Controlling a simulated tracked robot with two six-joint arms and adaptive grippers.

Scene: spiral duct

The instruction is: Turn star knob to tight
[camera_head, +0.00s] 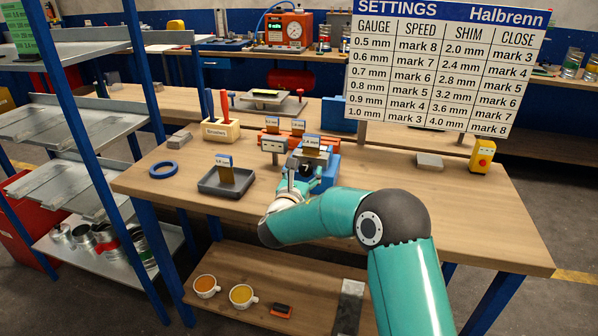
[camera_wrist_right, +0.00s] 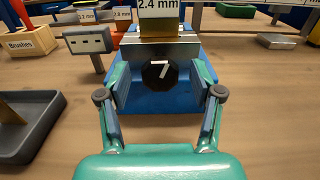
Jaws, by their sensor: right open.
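The black star knob (camera_wrist_right: 161,75) with a white mark on its face sits on the front of a blue clamp block (camera_wrist_right: 160,103) in the right wrist view. A grey metal bar lies across the top, with a shim tagged 2.4 mm (camera_wrist_right: 158,10) standing in it. My right gripper (camera_wrist_right: 162,80) is open, its two fingers on either side of the knob with a gap visible on each side. In the head view the blue block (camera_head: 327,180) is partly hidden behind my right gripper (camera_head: 300,178). My left gripper is not in view.
A dark grey tray (camera_head: 207,188) with a tagged shim stands left of the block. A small grey box on a post (camera_wrist_right: 90,40), a brush holder (camera_head: 221,131) and a blue ring (camera_head: 163,170) are nearby. The bench right of my arm is mostly clear, with a yellow box (camera_head: 482,154).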

